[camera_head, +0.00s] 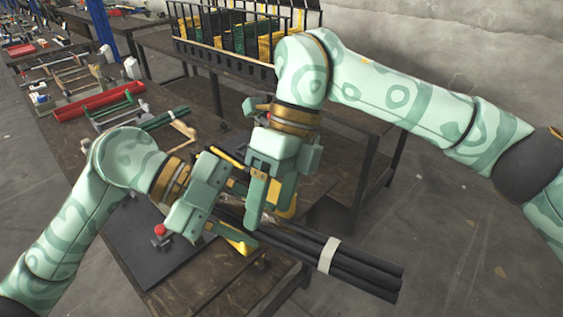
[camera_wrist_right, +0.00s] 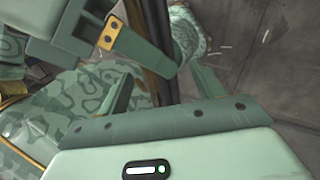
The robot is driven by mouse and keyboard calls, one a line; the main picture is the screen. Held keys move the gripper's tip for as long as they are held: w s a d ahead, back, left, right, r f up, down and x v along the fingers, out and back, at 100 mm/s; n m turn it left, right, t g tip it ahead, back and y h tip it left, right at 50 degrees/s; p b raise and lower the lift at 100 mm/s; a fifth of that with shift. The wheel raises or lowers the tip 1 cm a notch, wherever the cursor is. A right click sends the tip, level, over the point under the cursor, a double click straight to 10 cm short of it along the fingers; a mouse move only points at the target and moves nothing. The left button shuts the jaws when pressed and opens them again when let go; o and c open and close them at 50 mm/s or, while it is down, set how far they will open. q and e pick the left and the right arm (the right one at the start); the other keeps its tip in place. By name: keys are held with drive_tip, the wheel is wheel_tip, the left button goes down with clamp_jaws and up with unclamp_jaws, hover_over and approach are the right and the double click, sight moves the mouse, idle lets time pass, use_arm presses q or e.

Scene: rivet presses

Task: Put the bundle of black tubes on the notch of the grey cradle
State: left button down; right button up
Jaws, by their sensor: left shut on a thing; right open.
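The bundle of black tubes (camera_head: 365,272), wrapped with a white band, slants from the bench out past its front right edge. My left gripper (camera_head: 238,240) is shut on the bundle of black tubes near its upper left part. My right gripper (camera_head: 275,205) is open, close beside the left one and over the tubes. In the right wrist view a dark strip of the tubes (camera_wrist_right: 167,88) shows between the open right fingers (camera_wrist_right: 163,85); contact cannot be told. A greyish cradle-like frame (camera_head: 112,108) stands farther back on the bench, but I cannot tell for sure that it is the grey cradle.
A red knob (camera_head: 160,230) sits on a dark plate (camera_head: 150,250) left of my grippers. A rack with yellow and green bins (camera_head: 240,40) stands at the back. Floor is open at right.

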drive_tip(key=shift+x, duration=1.2)
drive_tip(key=c, duration=0.9)
drive_tip(key=o, duration=0.9)
